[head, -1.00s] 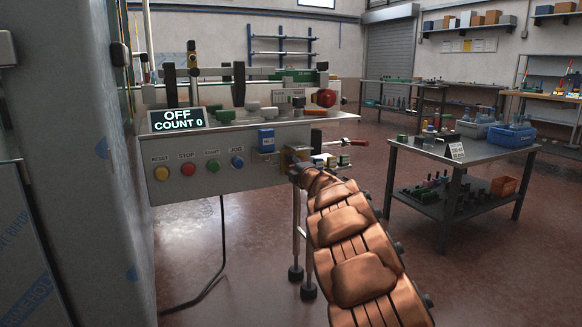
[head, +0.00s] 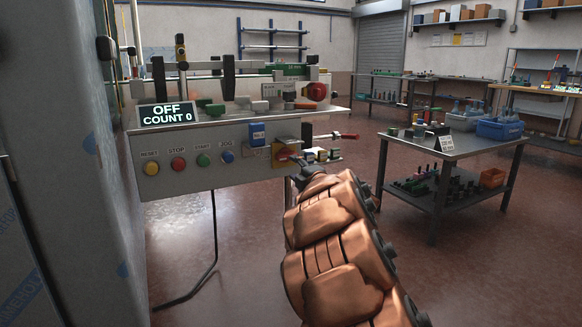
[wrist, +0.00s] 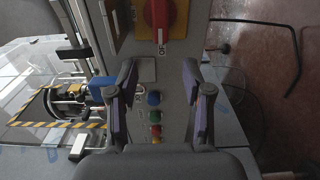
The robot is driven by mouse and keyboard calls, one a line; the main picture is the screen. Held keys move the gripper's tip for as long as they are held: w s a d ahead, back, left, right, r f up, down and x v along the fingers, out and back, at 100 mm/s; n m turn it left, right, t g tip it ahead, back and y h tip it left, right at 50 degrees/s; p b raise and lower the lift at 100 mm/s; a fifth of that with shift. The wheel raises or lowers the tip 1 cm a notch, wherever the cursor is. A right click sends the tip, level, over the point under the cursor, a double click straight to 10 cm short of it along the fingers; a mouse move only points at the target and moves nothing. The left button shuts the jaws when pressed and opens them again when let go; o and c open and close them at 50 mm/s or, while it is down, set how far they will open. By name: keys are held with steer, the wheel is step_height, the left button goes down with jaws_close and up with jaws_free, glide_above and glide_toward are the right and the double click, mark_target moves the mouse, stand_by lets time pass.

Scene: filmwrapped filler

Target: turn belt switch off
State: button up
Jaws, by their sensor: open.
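A red rotary switch on a yellow plate (head: 286,153) sits at the right end of the machine's front panel. In the wrist view the red handle (wrist: 160,14) is at the top edge, partly cut off, with a small label below it that I cannot read fully. It is the likely belt switch; no belt name is legible. My gripper (wrist: 160,76) is open and empty, its fingers apart, with the handle beyond the tips. In the head view my gripper (head: 304,168) is just right of and below the plate, partly hidden by my arm. The display (head: 167,114) reads OFF, COUNT 0.
Yellow, red, green and blue buttons (head: 178,164) line the panel left of a blue box (head: 257,134). A red round knob (head: 316,91) stands above. Small parts (head: 322,155) jut out beside the switch. A side table (head: 450,147) stands right; the floor between is clear.

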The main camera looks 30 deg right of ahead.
steer(key=shift+s, duration=0.95)
steer(key=s+r+m+g+h+p, duration=0.7)
steer(key=s+r+m+p, duration=0.6)
steer(key=p, duration=0.4)
steer(key=s+a+r+m+g+y+p, duration=0.1)
steer(key=s+a+r+g+y+p, duration=0.1)
steer(key=s+a+p, duration=0.5)
steer(key=s+a+r+m+g+y+p, duration=0.1)
steer(key=s+a+g+p, duration=0.5)
steer(key=s+a, duration=0.7)
steer(key=s+a+r+m+g+y+p, duration=0.2)
steer(key=s+a+p, duration=0.7)
steer(key=s, duration=0.7)
steer(key=r+g+y, duration=0.1)
steer(key=g+y, duration=0.1)
steer(key=y, duration=0.1)
steer(key=shift+a+r+g+y+p, duration=0.3)
steer(key=shift+a+r+g+p, duration=0.05)
steer(key=shift+a+r+g, duration=0.05)
